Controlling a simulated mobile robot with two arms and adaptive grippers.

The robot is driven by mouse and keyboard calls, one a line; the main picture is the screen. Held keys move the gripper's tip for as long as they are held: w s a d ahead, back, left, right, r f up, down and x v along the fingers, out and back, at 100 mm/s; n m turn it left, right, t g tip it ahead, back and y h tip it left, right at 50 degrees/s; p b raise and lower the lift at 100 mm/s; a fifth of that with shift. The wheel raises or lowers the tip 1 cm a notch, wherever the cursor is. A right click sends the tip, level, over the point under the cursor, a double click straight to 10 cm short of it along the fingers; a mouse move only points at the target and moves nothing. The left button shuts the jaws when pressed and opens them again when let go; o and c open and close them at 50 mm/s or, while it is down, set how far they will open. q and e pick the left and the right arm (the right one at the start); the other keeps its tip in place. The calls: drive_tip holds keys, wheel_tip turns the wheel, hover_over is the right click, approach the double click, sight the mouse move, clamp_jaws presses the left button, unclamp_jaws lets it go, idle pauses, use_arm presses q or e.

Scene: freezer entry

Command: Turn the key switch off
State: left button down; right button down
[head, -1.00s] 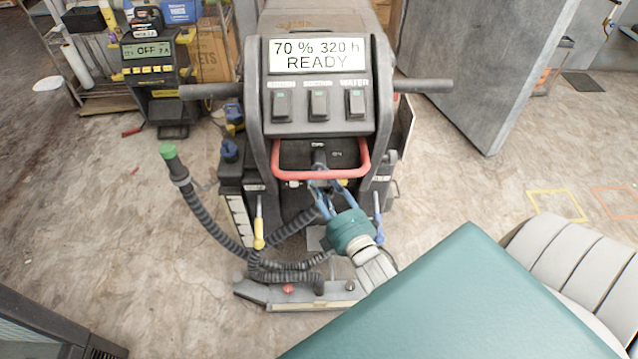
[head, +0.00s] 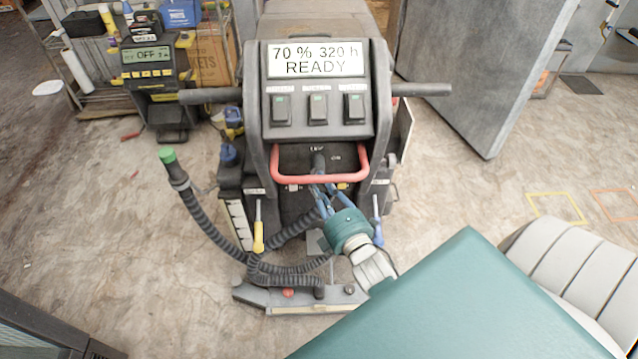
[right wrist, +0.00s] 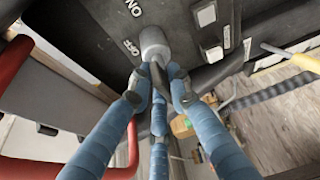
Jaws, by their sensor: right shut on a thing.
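The floor machine's key switch (head: 318,162) sits in the dark panel behind the red loop handle, below the three rocker switches. In the right wrist view it is a grey round barrel (right wrist: 154,43), with ON and OFF lettering beside it. My right gripper (head: 319,180) reaches up to it from below. Its blue fingers with dark tips are closed in around the key just below the barrel in the right wrist view (right wrist: 158,82). The fingertips hide most of the key, so its angle is unclear. The display (head: 316,59) reads 70 %, 320 h, READY. My left gripper is out of view.
The red loop handle (head: 320,178) crosses close to my right fingers. A black corrugated hose (head: 212,222) hangs at the machine's left. A charger (head: 153,70) reading OFF stands at the back left. A grey slab-like door (head: 480,70) is at the back right.

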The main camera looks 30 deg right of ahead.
drive_tip(key=n+g+p, duration=0.1)
drive_tip(key=n+p, duration=0.2)
drive_tip(key=shift+a+r+p, duration=0.15)
drive_tip(key=shift+p, duration=0.25)
drive_tip(key=n+g+p, duration=0.1)
drive_tip(key=n+p, duration=0.1)
drive_tip(key=n, duration=0.1)
drive_tip(key=shift+a+g+h+p, duration=0.1)
drive_tip(key=shift+g+h+p, duration=0.2)
drive_tip(key=shift+g+p, duration=0.1)
drive_tip(key=n+g+h+p, duration=0.1)
drive_tip(key=n, duration=0.1)
drive_tip(key=n+g+p, duration=0.1)
drive_tip(key=p, duration=0.1)
drive_tip(key=shift+f+n+h+p, duration=0.3)
drive_tip(key=shift+n+h, duration=0.1)
drive_tip(key=shift+f+n+g+h+p, duration=0.15)
drive_tip(key=shift+n+g+h+p, duration=0.4)
drive_tip(key=shift+n+p, duration=0.65)
drive_tip(key=shift+f+n+h+p, duration=0.15)
drive_tip(key=shift+n+h+p, duration=0.2)
drive_tip(key=shift+n+h, duration=0.15)
drive_tip(key=shift+s, duration=0.1)
drive_tip(key=shift+f, duration=0.1)
drive_tip(key=c, duration=1.7)
unclamp_jaws()
drive_tip(key=shift+c, duration=0.2)
